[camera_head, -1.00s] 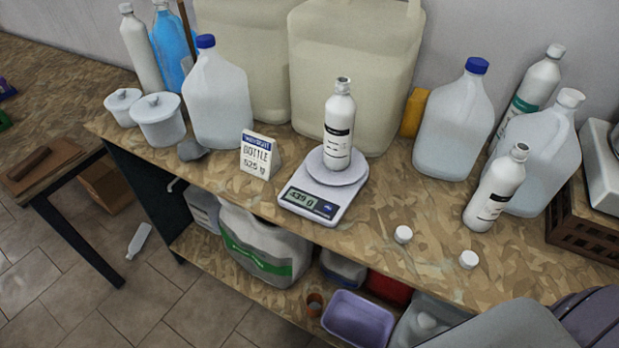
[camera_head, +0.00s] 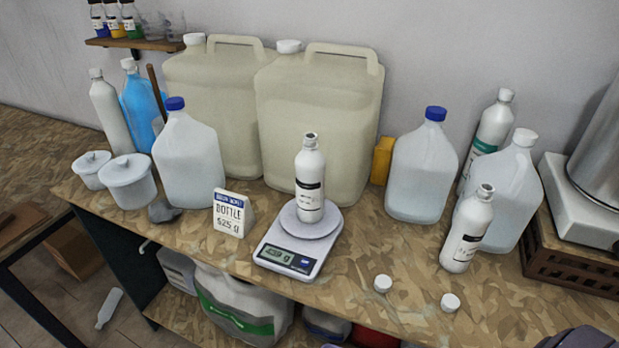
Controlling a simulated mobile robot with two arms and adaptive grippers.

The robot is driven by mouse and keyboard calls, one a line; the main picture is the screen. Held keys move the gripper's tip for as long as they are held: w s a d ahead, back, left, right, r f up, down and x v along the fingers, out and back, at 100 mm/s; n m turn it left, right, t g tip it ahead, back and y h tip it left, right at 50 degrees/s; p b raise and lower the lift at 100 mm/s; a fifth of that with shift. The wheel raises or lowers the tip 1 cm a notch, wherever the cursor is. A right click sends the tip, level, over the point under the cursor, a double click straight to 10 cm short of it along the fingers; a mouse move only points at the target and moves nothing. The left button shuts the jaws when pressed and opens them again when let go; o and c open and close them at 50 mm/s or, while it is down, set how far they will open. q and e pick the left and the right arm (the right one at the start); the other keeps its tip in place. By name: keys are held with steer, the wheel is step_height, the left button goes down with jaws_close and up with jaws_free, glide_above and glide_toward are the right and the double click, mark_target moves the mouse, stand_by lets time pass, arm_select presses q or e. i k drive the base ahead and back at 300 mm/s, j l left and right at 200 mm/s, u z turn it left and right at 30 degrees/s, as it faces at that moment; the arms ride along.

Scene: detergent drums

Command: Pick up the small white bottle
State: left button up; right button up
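A small white bottle (camera_head: 310,182) with a dark label band and an open-looking dark top stands upright on the round plate of a digital scale (camera_head: 298,245). A similar small white bottle (camera_head: 467,230) stands on the bench to the right, in front of a jug. Another small whitish bottle (camera_head: 109,308) lies on the floor at the lower left. The task line does not tell which one is meant. Neither of my grippers shows. Only a dark grey piece, seemingly of my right arm, shows at the bottom right edge.
Two white caps (camera_head: 383,284) (camera_head: 450,302) lie near the front edge. Large canisters (camera_head: 318,130) and jugs (camera_head: 420,175) line the back. A crate (camera_head: 570,265) is at the right.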

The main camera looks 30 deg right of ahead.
mark_target(311, 164)
steer(key=j+z, duration=0.1)
steer(key=z, duration=0.25)
steer(key=i+j+z, duration=0.1)
steer(key=z, duration=0.25)
steer(key=j+z, duration=0.1)
steer(key=z, duration=0.3)
